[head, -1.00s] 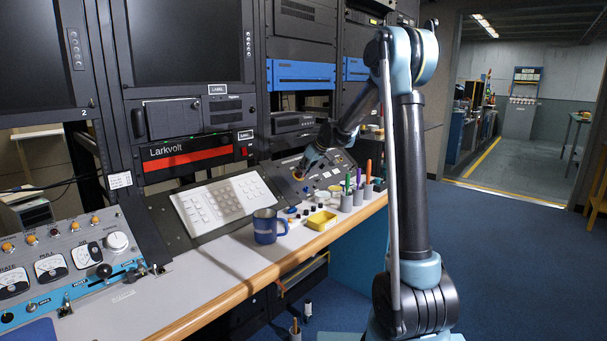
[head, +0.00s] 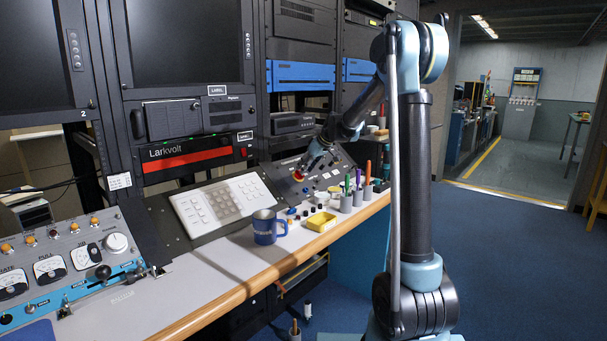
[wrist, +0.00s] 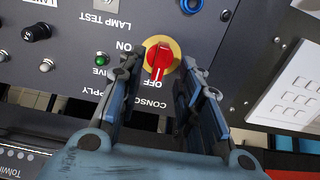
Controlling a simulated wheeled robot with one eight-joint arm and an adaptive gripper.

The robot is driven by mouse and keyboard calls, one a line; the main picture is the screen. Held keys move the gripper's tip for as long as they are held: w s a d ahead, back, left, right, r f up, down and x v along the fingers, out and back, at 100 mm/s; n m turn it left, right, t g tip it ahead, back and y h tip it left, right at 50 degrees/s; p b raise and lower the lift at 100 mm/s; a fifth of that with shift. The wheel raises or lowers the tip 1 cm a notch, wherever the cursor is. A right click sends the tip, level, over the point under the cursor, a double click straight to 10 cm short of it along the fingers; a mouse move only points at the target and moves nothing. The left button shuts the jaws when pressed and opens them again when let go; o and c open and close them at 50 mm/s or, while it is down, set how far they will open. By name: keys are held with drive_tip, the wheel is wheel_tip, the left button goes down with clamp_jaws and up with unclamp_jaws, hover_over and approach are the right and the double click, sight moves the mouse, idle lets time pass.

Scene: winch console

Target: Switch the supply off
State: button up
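The supply switch is a red rotary knob on a yellow disc (wrist: 161,58), set in a dark panel with ON and OFF lettering beside it. Its red grip bar lies roughly up and down in the wrist view, with a white mark at the lower end, near OFF. The knob also shows small and red in the head view (head: 298,175). My gripper (wrist: 160,72) is open, with a finger on either side below the knob and apart from it, holding nothing. In the head view my gripper (head: 308,167) is just off the panel.
A green lamp (wrist: 101,59) labelled LIVE, a black knob (wrist: 37,33) and a blue button (wrist: 191,5) are on the same panel. A white keypad (head: 222,204), blue mug (head: 265,228), yellow tray (head: 321,221) and pen cups (head: 346,203) stand nearby on the desk.

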drive_tip(key=v, duration=0.8)
drive_tip(key=shift+d, duration=0.15)
drive_tip(key=shift+s+r, duration=0.15)
drive_tip(key=shift+s, duration=0.05)
